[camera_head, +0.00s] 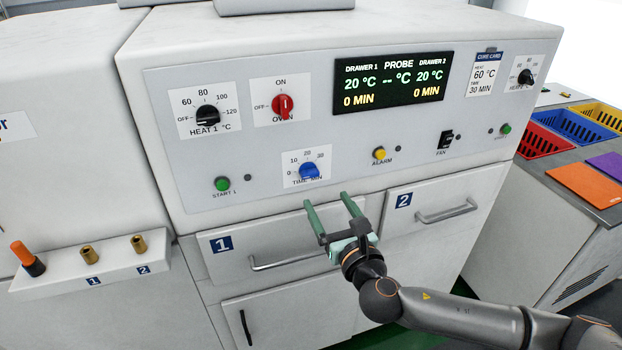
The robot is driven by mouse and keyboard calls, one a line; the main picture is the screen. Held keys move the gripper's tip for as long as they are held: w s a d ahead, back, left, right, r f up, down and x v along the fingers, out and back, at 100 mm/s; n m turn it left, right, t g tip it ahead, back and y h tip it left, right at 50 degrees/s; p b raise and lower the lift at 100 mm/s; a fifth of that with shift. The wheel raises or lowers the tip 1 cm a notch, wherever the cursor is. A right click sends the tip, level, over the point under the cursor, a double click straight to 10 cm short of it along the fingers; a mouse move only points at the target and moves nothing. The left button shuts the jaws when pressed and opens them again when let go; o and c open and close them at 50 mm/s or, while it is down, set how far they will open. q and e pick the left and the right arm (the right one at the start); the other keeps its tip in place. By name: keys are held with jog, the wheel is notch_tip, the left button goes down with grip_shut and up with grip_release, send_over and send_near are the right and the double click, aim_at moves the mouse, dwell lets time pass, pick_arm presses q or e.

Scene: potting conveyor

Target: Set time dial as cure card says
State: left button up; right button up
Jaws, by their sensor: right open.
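The blue time dial (309,171) sits on the oven's front panel, on a white plate marked 0, 10, 20, 30. I cannot make out its pointer exactly. The cure card (483,74) at the upper right reads heat 60 °C, time 30 min. The display (392,79) reads 20 °C and 0 MIN for both drawers, with dashes for the probe. My right gripper (327,200), with green fingers, is open and empty, just below and right of the dial, in front of drawer 1's top edge. No left gripper shows.
Around the dial are the black HEAT 1 dial (207,115), red OVEN switch (283,105), green start button (222,184) and yellow alarm button (379,153). Below are drawer handles (447,212). A ledge with an orange-handled probe (28,258) is left; coloured bins (560,128) are right.

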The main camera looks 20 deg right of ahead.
aim_at(311, 176)
jog(key=w, duration=0.9)
jog(key=shift+a+p, duration=0.25)
jog(key=shift+p, duration=0.1)
jog(key=shift+c, duration=0.4)
grip_shut()
